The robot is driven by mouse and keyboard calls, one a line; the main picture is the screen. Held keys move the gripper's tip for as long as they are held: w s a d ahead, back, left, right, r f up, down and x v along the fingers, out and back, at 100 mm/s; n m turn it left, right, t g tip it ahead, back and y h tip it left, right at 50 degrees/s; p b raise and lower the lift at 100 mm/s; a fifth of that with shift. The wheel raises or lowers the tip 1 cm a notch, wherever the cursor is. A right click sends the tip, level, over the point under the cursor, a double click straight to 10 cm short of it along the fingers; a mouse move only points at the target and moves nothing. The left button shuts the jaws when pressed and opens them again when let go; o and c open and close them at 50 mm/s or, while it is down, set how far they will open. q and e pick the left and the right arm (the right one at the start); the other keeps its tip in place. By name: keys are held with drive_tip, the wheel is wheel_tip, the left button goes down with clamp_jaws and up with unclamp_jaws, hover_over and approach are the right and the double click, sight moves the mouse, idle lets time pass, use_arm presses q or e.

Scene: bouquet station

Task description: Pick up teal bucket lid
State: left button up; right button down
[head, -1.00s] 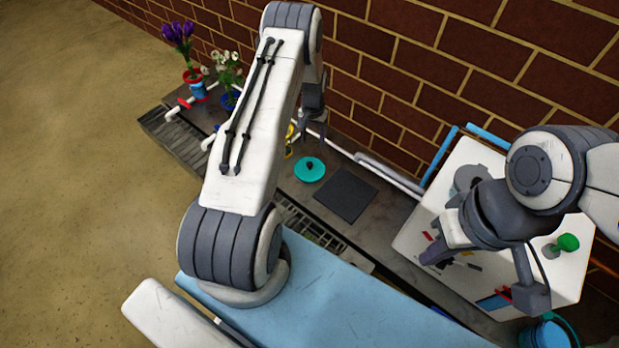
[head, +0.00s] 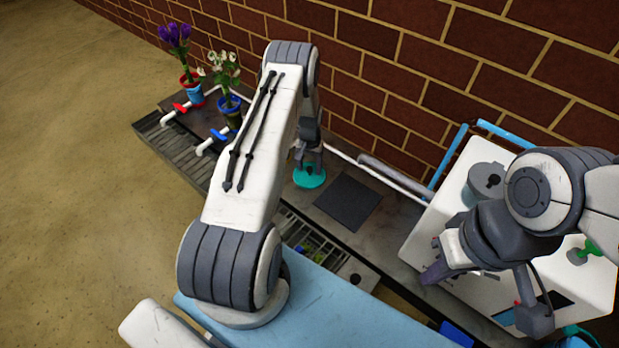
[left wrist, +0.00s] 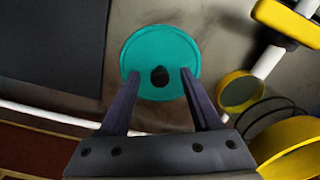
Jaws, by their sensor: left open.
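The teal bucket lid (head: 309,180) lies on the dark counter, left of a black square mat. It is round with a dark knob in its middle. My left gripper (head: 308,160) is right over the lid, pointing down. In the left wrist view the lid (left wrist: 160,40) is centred, and my left gripper (left wrist: 160,76) is open, with one finger on each side of the knob and nothing held. Whether the fingertips touch the lid is unclear. My right gripper (head: 436,271) hangs over the white surface at the right; its jaw opening is not clear.
The black mat (head: 347,203) lies just right of the lid. Potted purple flowers (head: 188,88) and white flowers (head: 232,110) stand at the back left by white pipes. Yellow parts (left wrist: 290,20) sit close right of the lid in the wrist view. A brick wall (head: 400,90) runs behind.

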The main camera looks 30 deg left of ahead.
use_arm(q)
drive_tip(key=shift+r, duration=0.1)
clamp_jaws()
